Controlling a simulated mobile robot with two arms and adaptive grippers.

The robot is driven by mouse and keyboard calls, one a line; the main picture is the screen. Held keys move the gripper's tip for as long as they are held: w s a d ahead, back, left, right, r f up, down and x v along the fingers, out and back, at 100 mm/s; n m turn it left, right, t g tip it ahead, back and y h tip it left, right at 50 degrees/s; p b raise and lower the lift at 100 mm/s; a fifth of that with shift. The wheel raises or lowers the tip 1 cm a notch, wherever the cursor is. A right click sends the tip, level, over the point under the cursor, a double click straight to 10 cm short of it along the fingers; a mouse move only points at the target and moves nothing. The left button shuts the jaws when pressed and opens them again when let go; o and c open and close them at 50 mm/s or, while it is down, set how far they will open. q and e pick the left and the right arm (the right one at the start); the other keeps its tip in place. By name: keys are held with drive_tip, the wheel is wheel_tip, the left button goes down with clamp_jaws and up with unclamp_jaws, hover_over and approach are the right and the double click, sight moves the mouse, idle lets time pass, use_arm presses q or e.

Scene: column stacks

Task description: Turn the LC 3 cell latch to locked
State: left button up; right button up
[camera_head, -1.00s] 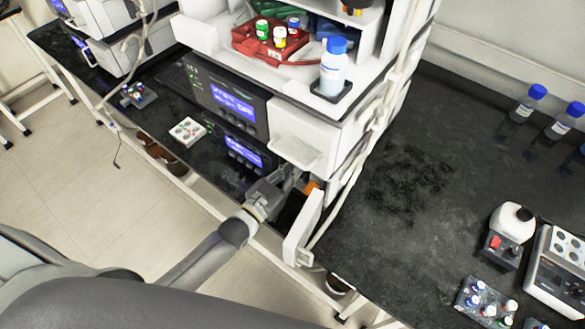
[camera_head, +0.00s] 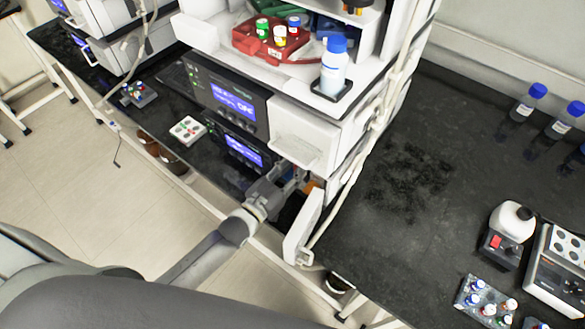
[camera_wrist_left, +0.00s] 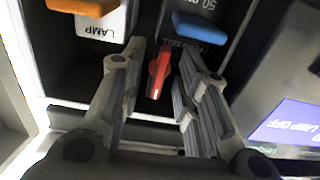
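The red latch handle (camera_wrist_left: 158,75) shows in the left wrist view, pointing roughly along the camera's line between my fingers. My left gripper (camera_wrist_left: 160,62) is open, with one finger on each side of the latch and gaps visible on both sides. In the head view my left gripper (camera_head: 296,175) reaches into the dark opening at the bottom of the middle stack, and the latch is hidden there. Beside the latch are a white block marked LAMP (camera_wrist_left: 97,28) with an orange handle and a block with a blue handle (camera_wrist_left: 199,28). My right gripper is not in view.
A white open door (camera_head: 302,228) stands just right of my left gripper. A lit display (camera_head: 243,150) is to its left. A cable runs down the stack's right side. Bottles and a vial rack (camera_head: 486,300) are on the right bench, whose middle is clear.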

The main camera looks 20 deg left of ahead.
use_arm(q)
drive_tip(key=v, duration=1.2)
idle(0.4)
